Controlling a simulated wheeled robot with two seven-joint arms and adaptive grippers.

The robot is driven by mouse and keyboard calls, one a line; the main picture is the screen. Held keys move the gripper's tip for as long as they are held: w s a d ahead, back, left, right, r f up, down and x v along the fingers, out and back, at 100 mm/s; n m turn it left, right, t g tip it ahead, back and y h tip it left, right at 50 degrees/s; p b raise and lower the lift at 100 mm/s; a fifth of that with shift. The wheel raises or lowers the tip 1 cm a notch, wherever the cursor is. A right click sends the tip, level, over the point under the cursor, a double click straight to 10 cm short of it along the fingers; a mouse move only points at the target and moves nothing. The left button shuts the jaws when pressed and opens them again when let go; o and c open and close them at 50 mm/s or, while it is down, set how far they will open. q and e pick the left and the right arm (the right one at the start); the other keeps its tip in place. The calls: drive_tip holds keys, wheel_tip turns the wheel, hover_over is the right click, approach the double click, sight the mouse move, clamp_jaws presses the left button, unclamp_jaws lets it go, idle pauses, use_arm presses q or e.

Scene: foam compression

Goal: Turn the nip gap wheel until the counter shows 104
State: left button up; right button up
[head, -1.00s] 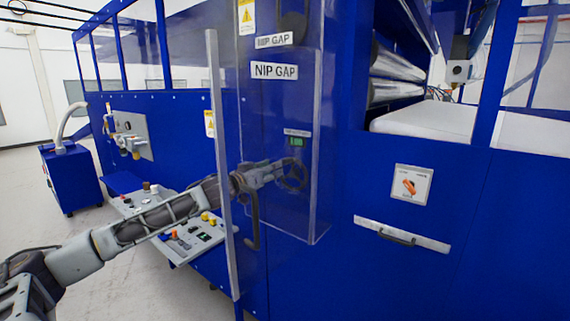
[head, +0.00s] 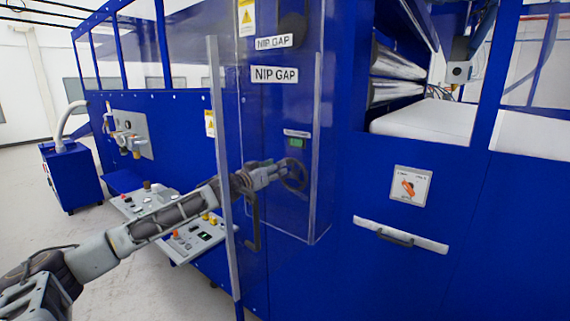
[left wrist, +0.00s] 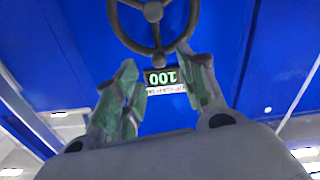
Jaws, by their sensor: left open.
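The nip gap wheel (head: 295,176) is a dark spoked handwheel on the blue panel, behind a clear guard. It also shows at the top of the left wrist view (left wrist: 154,42). The counter (head: 297,142) is a small green display above it. In the left wrist view the counter (left wrist: 161,78) is upside down and appears to read 100, though the digits are small. My left gripper (head: 281,170) is open at the wheel's left side. Its fingers (left wrist: 157,65) are apart, near the rim; I cannot tell whether they touch it. My right gripper is not in view.
The clear guard (head: 315,205) has a grey edge strip and a dark handle (head: 252,222) close to my left arm. A control desk (head: 165,207) with buttons lies below the arm. An orange switch (head: 409,186) and a drawer handle (head: 396,238) are at right.

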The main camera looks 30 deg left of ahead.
use_arm(q)
drive_tip(key=shift+w+d+p, duration=0.15)
drive_tip(key=shift+w+p, duration=0.55)
drive_tip(key=shift+w, duration=0.8)
drive_tip(key=shift+w+d+p, duration=0.15)
drive_tip(key=shift+w+p, duration=0.5)
drive_tip(key=shift+w, duration=0.8)
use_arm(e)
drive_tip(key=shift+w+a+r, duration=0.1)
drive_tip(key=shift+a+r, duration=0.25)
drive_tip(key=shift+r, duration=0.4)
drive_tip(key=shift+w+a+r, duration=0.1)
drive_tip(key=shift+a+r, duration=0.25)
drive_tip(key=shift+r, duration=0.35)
use_arm(q)
drive_tip(key=shift+w, duration=0.1)
drive_tip(key=shift+c, duration=0.5)
clamp_jaws()
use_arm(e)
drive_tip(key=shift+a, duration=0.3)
